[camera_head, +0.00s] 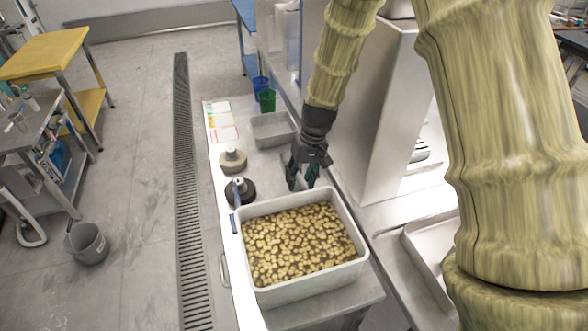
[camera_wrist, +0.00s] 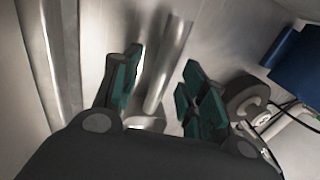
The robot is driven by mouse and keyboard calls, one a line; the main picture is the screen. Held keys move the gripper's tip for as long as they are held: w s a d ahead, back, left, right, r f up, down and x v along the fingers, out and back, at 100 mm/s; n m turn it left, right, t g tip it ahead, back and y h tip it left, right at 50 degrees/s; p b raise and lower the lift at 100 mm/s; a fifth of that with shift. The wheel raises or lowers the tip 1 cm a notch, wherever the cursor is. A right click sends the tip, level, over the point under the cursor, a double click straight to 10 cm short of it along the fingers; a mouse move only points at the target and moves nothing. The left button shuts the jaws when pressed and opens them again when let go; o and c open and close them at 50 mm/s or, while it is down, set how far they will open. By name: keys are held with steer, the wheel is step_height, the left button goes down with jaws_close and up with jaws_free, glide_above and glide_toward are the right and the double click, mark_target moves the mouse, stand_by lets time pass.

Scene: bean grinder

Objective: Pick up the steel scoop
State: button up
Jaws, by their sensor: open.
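My gripper (camera_head: 302,183) points down over the steel worktop, just behind the far edge of the white bin. In the wrist view, its two teal-padded fingers (camera_wrist: 163,78) are apart. A shiny steel rod-like piece (camera_wrist: 168,66), which looks like the handle of the steel scoop, lies in the gap between them. I see no clear grip on it. The scoop's bowl cannot be made out in the wrist view. In the head view, my gripper hides most of that spot, so the scoop is not clear there.
A white bin (camera_head: 354,262) full of tan pieces stands in front of my gripper. A metal tray (camera_head: 272,131), a green cup (camera_head: 267,100) and a blue cup (camera_head: 259,88) are behind. Two round knobbed objects, beige (camera_head: 233,161) and black (camera_head: 241,191), stand left. A tall steel cabinet (camera_head: 372,120) rises close on the right.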

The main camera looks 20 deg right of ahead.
steer(key=shift+a+f, duration=0.1)
steer(key=shift+f, duration=0.35)
steer(key=shift+c, duration=0.2)
jaws_close()
steer(key=shift+r, duration=0.1)
